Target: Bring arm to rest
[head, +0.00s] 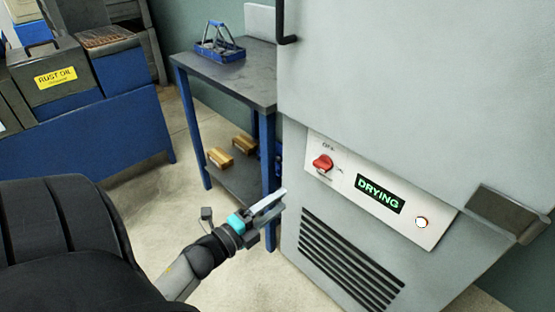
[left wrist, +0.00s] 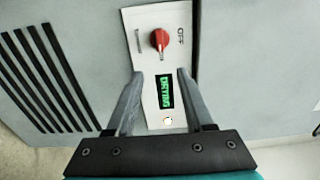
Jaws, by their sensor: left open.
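My left gripper (head: 268,208) is in front of the grey machine's lower front, below and left of its control panel. In the left wrist view my left gripper (left wrist: 160,85) has its two fingers apart with nothing held between them. The control panel (head: 432,232) carries a red knob (head: 322,163), a green-lit display (head: 379,194) reading DRYING and a lit round button (head: 421,223). The red knob also shows in the left wrist view (left wrist: 159,40), beyond the fingertips. My right gripper is in neither view.
The grey machine (head: 400,90) fills the right side, with a vent grille (head: 350,262) low down. A blue-legged table (head: 240,82) bears a blue carrier (head: 219,45). A blue bench (head: 80,140) with a RUST OIL box (head: 50,75) stands at left. Floor (head: 160,205) is open between.

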